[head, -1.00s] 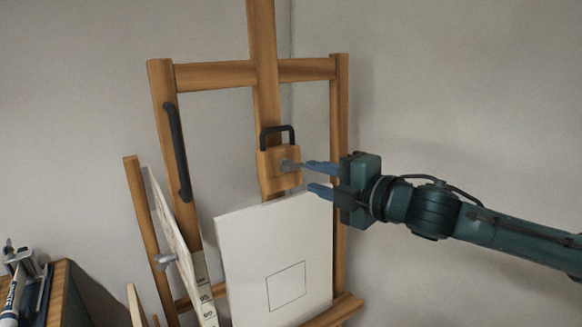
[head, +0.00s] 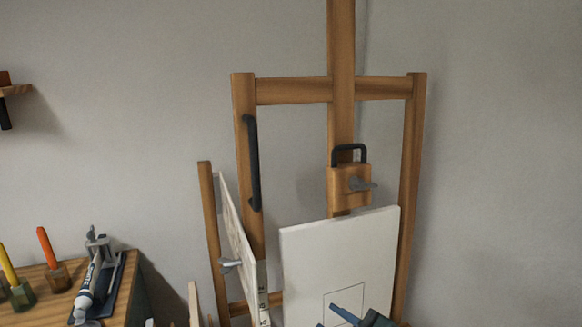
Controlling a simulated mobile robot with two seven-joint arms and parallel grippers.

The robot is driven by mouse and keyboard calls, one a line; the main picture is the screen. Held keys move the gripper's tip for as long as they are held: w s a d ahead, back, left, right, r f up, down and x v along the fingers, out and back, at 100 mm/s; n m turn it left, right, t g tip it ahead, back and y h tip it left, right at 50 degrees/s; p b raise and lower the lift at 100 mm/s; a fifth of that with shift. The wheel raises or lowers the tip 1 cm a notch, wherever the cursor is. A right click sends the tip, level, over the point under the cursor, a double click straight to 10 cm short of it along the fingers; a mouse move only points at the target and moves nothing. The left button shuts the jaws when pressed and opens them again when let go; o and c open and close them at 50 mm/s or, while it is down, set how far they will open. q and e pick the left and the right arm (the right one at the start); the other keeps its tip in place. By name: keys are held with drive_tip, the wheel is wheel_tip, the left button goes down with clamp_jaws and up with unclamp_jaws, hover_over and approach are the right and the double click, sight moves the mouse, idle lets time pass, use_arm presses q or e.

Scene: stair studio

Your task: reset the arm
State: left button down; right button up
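My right gripper (head: 340,318) shows only in part at the bottom edge, in front of the lower part of the white canvas (head: 335,250). One blue finger is clear; the rest is cut off, so I cannot tell its opening. The canvas stands on the wooden easel (head: 243,150) and has a square outline drawn on it. My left gripper is out of view.
A wooden table (head: 130,290) at the lower left holds a paint tube (head: 88,290) in a metal holder, and orange (head: 47,245) and yellow (head: 8,265) tools in small jars. The space right of the easel is clear.

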drive_tip(key=s+d+f+m+g+h, duration=0.1)
drive_tip(key=s+d+f+m+h, duration=0.1)
drive_tip(key=s+f+m, duration=0.2)
drive_tip(key=s+d+f+m+g+h, duration=0.1)
drive_tip(key=s+d+f+m+h, duration=0.1)
drive_tip(key=s+f, duration=0.6)
drive_tip(key=s+d+f+m+g+h, duration=0.1)
drive_tip(key=s+f+m, duration=0.4)
drive_tip(key=f, duration=0.6)
drive_tip(key=shift+s+d+m+h, duration=0.4)
drive_tip(key=shift+s+d+h, duration=0.2)
drive_tip(key=shift+s+d, duration=0.6)
drive_tip(key=shift+w+d+f, duration=0.1)
drive_tip(key=shift+w, duration=0.1)
